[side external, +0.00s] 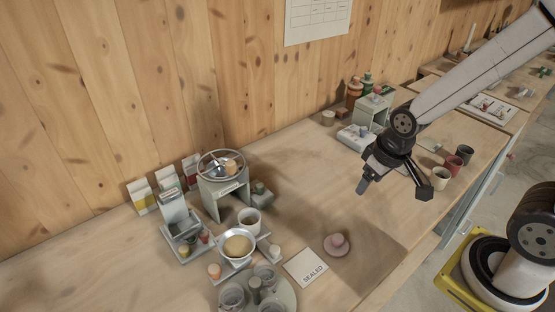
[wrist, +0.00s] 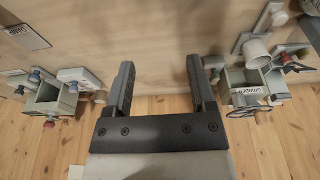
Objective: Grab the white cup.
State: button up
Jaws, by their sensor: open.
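A white cup (side external: 249,218) stands upright on the bench in front of the grey wheel-topped unit, left of centre in the side view. A pale cup (wrist: 257,52) that appears to be the same one shows at the right in the wrist view. My gripper (side external: 394,187) is open and empty above the bench, well to the right of this cup. In the wrist view its two fingers (wrist: 160,66) are wide apart with only bare bench between them. Other pale cups stand at the back (side external: 328,118) and on the right edge (side external: 440,178), so which is meant is unclear.
The wheel-topped unit (side external: 223,192) stands behind the cup, with a metal bowl (side external: 238,246) close in front. The middle of the bench is clear.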

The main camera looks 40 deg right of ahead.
jog(key=o, duration=0.4)
jog(key=shift+w, duration=0.1)
jog(key=n+y, duration=0.2)
jog(key=n, duration=0.7)
send_near(250, 222)
jog(key=shift+s+a+f, duration=0.15)
jog(key=shift+a+f, duration=0.35)
jog(key=shift+f, duration=0.05)
jog(key=shift+s+a+f, duration=0.15)
jog(key=shift+a+f, duration=0.35)
jog(key=shift+f, duration=0.1)
jog(key=shift+x, duration=2.6)
